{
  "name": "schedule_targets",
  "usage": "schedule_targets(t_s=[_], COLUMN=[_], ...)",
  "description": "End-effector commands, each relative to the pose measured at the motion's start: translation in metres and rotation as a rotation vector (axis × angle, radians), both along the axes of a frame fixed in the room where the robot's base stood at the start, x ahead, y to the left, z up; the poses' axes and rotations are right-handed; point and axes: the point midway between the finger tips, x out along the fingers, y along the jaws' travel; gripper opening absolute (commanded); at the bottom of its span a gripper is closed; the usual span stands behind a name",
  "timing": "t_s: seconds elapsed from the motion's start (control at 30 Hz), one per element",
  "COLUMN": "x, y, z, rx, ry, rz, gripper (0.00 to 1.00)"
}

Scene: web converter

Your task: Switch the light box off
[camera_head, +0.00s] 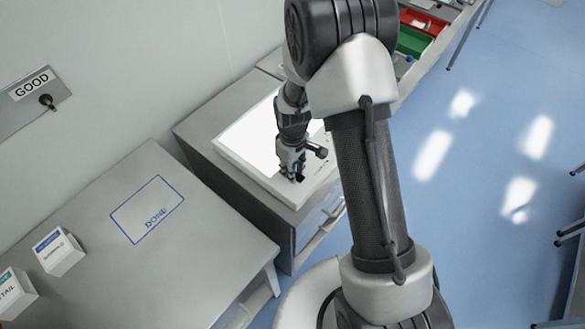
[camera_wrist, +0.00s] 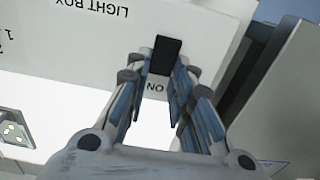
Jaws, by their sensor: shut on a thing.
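The light box (camera_head: 238,142) lies on a grey cabinet, and its panel glows bright white. In the wrist view its white frame (camera_wrist: 60,62) carries the upside-down words LIGHT BOX and ON. A black switch (camera_wrist: 166,56) sits on that frame between my fingertips. My gripper (camera_wrist: 168,78) is shut on the black switch, with a finger on each side of it. In the head view my gripper (camera_head: 292,172) is low over the box's near corner. There the fingers hide most of the switch.
A grey table (camera_head: 95,225) with a blue DONE outline and two small white boxes (camera_head: 60,252) stands at the left. Green (camera_head: 415,42) and red (camera_head: 425,20) bins are at the back right. Blue floor is open on the right.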

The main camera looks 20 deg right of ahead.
Motion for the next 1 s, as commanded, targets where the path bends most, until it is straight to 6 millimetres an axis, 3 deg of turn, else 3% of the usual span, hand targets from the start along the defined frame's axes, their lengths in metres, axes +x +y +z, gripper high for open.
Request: schedule_targets(t_s=[1.0], x=[-0.0041], y=[-0.0062], z=[-0.0015], rx=[0.161], ry=[-0.229], rz=[-0.005], gripper=[0.00])
